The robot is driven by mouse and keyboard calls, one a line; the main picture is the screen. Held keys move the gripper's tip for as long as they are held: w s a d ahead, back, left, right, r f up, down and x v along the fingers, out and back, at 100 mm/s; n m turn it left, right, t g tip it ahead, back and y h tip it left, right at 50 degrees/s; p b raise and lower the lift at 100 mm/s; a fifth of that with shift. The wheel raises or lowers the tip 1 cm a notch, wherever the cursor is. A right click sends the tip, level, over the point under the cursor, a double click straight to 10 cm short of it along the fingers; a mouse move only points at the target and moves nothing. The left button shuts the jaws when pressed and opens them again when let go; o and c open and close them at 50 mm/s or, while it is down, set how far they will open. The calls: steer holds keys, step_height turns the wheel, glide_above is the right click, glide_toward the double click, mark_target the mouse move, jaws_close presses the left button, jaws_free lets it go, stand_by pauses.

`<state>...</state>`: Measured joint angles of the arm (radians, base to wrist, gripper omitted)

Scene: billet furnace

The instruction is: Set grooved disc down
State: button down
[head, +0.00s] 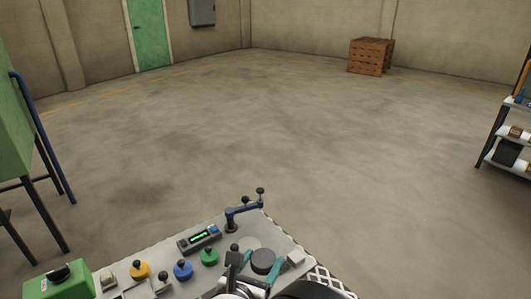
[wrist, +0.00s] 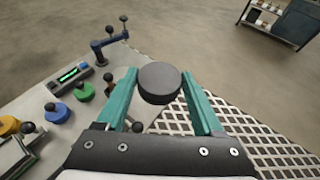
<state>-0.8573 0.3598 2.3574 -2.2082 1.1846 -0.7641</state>
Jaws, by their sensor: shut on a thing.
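The grooved disc (wrist: 160,82) is a dark grey round piece seen from above in the wrist view; its groove cannot be made out. My gripper (wrist: 159,76) has teal fingers shut on the disc, one on each side. In the head view the disc (head: 263,261) is between the fingers over the right part of a light grey bench top (head: 222,257). I cannot tell whether its underside touches the bench.
A blue jointed fixture (head: 240,211) with black knobs stands behind the disc. A display box (head: 198,239) and yellow, blue and green knobbed pieces (head: 183,270) stand to the left. White lattice (wrist: 250,145) borders the bench's right side.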

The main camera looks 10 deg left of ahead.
steer(key=s+a+f+y, duration=0.1)
steer(key=s+a+f, duration=0.2)
steer(key=a+f, duration=0.2)
steer(key=s+a+f+n, duration=0.1)
steer(key=s+a+f, duration=0.2)
steer(key=a+f, duration=0.2)
steer(key=s+a+f+n+y, duration=0.1)
steer(key=s+a+f, duration=0.2)
steer(key=a+f, duration=0.2)
steer(key=shift+s+a+y, duration=0.15)
steer(key=shift+a, duration=0.7)
steer(key=shift+s+a+y, duration=0.1)
steer(key=shift+a+y, duration=0.05)
steer(key=shift+a, duration=0.65)
step_height(320, 180, down, 3)
steer(key=shift+f, duration=0.4)
steer(key=shift+f, duration=0.15)
